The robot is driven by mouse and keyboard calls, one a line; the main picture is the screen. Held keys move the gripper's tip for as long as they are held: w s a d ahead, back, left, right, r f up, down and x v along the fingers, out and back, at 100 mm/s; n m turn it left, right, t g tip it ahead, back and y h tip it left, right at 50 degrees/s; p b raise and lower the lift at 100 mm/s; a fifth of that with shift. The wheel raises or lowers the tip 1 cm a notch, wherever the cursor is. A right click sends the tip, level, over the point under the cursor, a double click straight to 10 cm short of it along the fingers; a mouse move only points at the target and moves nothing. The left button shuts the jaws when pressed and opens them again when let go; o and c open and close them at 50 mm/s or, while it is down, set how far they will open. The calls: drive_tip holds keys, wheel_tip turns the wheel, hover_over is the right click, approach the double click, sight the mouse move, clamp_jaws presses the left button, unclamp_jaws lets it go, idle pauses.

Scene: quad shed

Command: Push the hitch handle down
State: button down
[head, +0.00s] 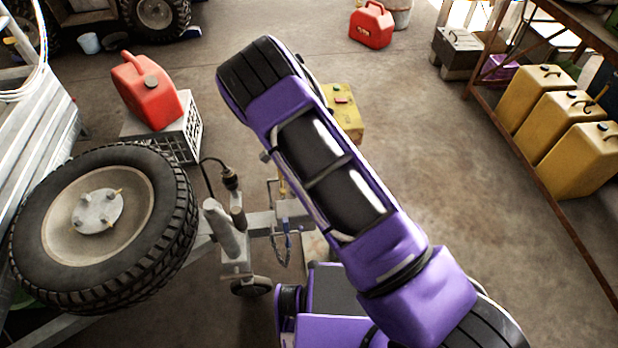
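The trailer hitch (262,222) is a grey metal tongue left of the middle, beside the spare wheel. A small blue lever-like part (284,224) shows near its right end, close to my purple arm. I cannot tell for sure whether this is the hitch handle, or whether it is up or down. My arm crosses the middle of the view and hides the area just right of the hitch. My gripper is not visible.
A spare wheel (150,235) is mounted left of the hitch. A red fuel can (150,92) stands on a white crate (185,135) behind it. A yellow box (345,112) sits behind my arm. Yellow cans (580,160) line the right shelf. The floor between is clear.

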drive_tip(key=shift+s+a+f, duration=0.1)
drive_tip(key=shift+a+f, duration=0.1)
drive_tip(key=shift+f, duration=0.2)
